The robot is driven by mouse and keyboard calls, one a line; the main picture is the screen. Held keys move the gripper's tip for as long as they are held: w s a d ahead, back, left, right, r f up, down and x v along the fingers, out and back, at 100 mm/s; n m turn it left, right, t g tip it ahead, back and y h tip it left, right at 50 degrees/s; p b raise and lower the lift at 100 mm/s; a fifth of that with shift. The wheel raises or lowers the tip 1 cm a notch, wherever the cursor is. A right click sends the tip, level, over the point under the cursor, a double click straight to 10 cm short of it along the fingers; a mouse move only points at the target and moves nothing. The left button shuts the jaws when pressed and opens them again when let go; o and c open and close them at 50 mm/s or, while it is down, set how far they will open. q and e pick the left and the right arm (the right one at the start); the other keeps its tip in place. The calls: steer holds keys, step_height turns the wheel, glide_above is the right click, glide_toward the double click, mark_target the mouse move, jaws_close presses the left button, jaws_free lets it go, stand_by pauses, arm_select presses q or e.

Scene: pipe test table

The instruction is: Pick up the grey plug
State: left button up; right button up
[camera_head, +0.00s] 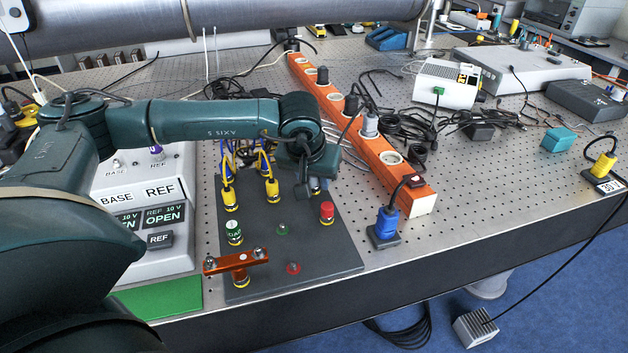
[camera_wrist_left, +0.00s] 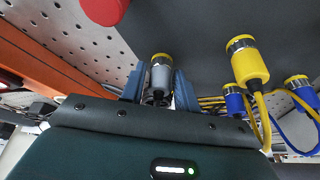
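My left gripper (camera_head: 306,190) hangs over the far right part of the dark grey panel (camera_head: 340,245). In the left wrist view, a grey plug (camera_wrist_left: 161,75) with a yellow ring stands between the two blue-grey fingers of the left gripper (camera_wrist_left: 160,85). The fingers are close on both sides of it; whether they touch it or leave small gaps I cannot tell. In the head view this plug is mostly hidden by the gripper. My right gripper is in neither view.
Yellow plugs (camera_head: 272,189) with cables stand left of the gripper on the panel. A red post (camera_head: 327,212) stands in front of it. An orange bar (camera_head: 236,262) lies at the panel's front left. A blue plug (camera_head: 386,224) stands on the table to the right.

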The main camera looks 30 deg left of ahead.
arm_select(q)
steer(key=c, duration=0.6)
steer(key=shift+r, duration=0.1)
step_height(320, 180, up, 10)
steer(key=shift+f+b, duration=0.1)
steer(key=shift+b, duration=0.35)
steer(key=o, duration=0.4)
steer(key=shift+c, duration=0.2)
jaws_close()
